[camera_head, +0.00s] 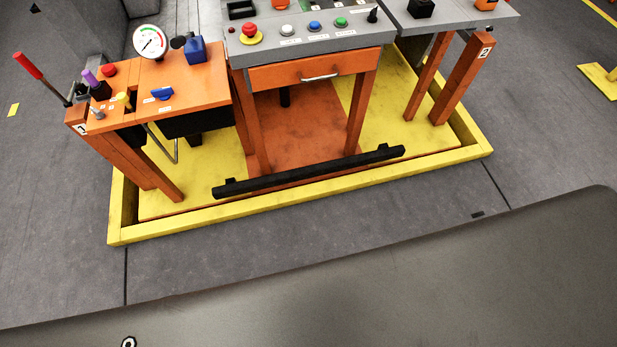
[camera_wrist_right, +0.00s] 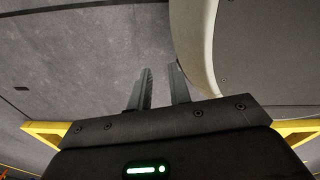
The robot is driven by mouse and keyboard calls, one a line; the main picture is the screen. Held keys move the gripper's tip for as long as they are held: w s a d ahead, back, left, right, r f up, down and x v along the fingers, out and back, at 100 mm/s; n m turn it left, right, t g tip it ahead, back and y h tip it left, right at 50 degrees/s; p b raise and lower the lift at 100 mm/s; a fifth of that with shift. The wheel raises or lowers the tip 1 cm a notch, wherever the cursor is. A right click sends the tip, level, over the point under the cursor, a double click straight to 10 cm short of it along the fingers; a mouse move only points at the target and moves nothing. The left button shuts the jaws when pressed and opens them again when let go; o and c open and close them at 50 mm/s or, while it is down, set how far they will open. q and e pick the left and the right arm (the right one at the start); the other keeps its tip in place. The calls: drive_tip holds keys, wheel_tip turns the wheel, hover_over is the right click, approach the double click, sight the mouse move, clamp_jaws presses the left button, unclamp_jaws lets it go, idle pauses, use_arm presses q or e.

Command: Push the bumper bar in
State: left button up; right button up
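The bumper bar (camera_head: 310,172) is a long black bar low along the front of the machine, just behind the yellow front kerb in the head view. It runs slantwise, its right end farther back, with small black blocks near its ends. My right gripper (camera_wrist_right: 163,78) shows only in the right wrist view, with its two dark fingers apart and nothing between them. Grey floor lies behind the fingers, and the bar cannot be made out in that view. My left gripper is in neither view.
A raised yellow kerb (camera_head: 300,206) frames the machine's base. An orange drawer (camera_head: 314,74) with a metal handle sits above the bar, between orange legs. An orange side table (camera_head: 190,82) with a gauge and levers stands at left. Grey floor (camera_head: 60,250) in front is clear.

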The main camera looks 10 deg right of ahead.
clamp_jaws()
idle(1.4)
